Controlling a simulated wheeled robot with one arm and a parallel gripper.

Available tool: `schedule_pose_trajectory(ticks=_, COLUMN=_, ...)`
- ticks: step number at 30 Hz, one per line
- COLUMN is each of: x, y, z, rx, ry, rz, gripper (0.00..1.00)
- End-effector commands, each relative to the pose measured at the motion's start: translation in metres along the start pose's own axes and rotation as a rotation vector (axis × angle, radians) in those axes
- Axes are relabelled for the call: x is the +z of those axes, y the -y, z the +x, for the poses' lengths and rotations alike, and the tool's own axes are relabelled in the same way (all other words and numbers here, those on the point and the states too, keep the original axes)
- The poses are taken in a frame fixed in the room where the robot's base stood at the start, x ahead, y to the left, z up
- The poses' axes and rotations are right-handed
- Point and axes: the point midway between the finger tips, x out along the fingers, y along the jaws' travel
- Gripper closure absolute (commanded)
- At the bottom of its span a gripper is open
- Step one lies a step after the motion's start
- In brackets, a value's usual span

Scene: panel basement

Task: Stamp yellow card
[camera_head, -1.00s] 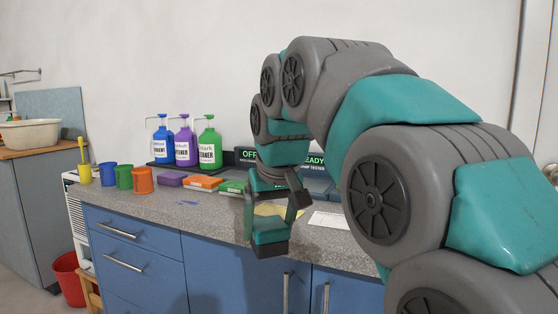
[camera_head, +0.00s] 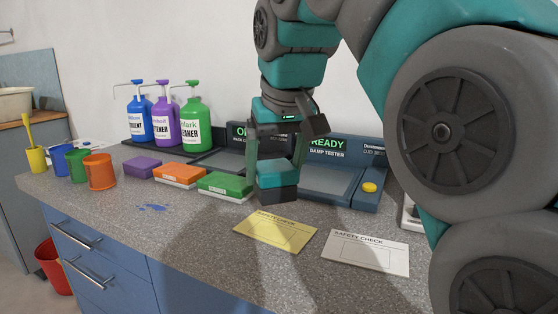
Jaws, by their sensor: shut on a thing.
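The yellow card (camera_head: 274,231), printed "SAFETY CHECK", lies flat on the grey counter (camera_head: 205,245). A white card (camera_head: 365,253) with the same print lies to its right. My gripper (camera_head: 277,167) points down and is shut on a teal and black block (camera_head: 277,182), which looks like the stamp. The block is just behind the yellow card in the picture. Its lower edge looks level, but I cannot tell whether it touches the counter. The arm hides part of the testers behind.
A damp tester (camera_head: 330,178) with a yellow button (camera_head: 369,187) stands behind. Purple (camera_head: 142,167), orange (camera_head: 178,175) and green (camera_head: 225,186) blocks lie left. Farther left are coloured cups (camera_head: 99,172) and pump bottles (camera_head: 195,122). A blue mark (camera_head: 152,208) is on the counter.

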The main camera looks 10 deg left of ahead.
Motion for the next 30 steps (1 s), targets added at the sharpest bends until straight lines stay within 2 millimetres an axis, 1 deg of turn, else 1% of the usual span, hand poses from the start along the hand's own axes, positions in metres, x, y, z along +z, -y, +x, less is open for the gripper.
schedule_pose_trajectory(ticks=5, x=0.006, y=0.0, z=0.012, rx=0.0, ry=0.001, rz=0.0, gripper=0.6)
schedule_pose_trajectory(ticks=15, x=0.019, y=0.0, z=0.045, rx=0.0, ry=0.001, rz=0.0, gripper=0.6)
schedule_pose_trajectory(ticks=20, x=0.021, y=0.0, z=0.051, rx=0.0, ry=0.0, rz=0.0, gripper=0.6)
schedule_pose_trajectory(ticks=30, x=0.021, y=0.0, z=0.05, rx=0.0, ry=-0.001, rz=0.0, gripper=0.6)
